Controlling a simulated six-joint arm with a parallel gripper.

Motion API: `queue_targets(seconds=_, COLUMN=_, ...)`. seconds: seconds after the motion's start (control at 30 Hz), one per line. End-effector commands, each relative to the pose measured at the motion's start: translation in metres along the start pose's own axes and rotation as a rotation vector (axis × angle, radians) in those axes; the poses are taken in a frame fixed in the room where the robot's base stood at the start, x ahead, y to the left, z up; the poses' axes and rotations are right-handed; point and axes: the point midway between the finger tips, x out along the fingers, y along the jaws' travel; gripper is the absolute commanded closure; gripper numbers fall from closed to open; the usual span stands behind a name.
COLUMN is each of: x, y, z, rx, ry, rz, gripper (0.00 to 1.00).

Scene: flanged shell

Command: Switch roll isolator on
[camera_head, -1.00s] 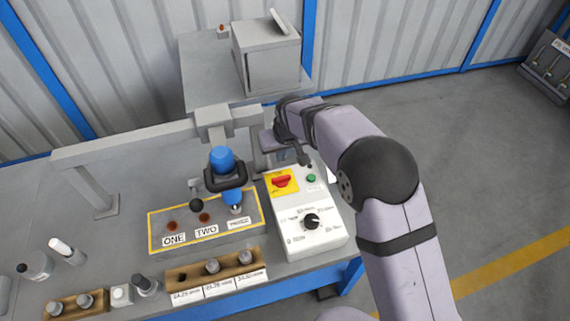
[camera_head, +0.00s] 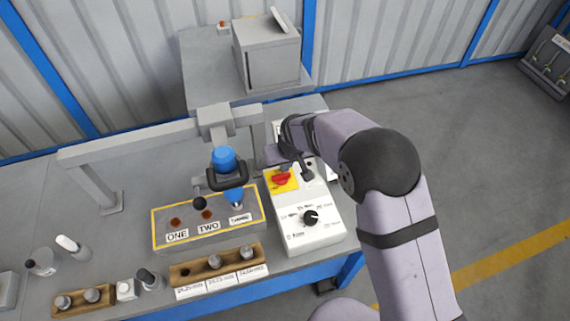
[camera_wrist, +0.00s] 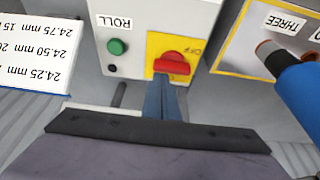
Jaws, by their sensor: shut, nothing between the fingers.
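The roll isolator (camera_head: 282,180) is a red rotary handle on a yellow plate, on the sloped face of a light control box (camera_head: 310,237). In the wrist view the red handle (camera_wrist: 172,64) lies crosswise, with "OFF" printed at the plate's corner and a "ROLL" label on the box beside it. My gripper (camera_wrist: 167,84) is shut and empty. Its blue-grey fingertips are right at the handle's near edge; I cannot tell whether they touch. In the head view my wrist is above the box's far end and partly hides the area behind the handle.
A green button (camera_wrist: 118,46) sits beside the isolator, and a black dial (camera_head: 310,218) is lower on the box. A blue-topped gauge (camera_head: 224,160) stands close on the left, over the yellow-edged panel (camera_head: 165,243). A wooden gauge block (camera_head: 200,270) lies in front.

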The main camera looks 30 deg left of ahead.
Motion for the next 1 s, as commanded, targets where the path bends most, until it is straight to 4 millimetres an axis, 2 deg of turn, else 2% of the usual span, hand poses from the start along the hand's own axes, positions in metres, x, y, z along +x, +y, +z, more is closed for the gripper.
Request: queue_targets(seconds=1.0, x=0.0001, y=0.0013, z=0.0021, rx=0.122, ry=0.0, rz=0.043, gripper=1.0)
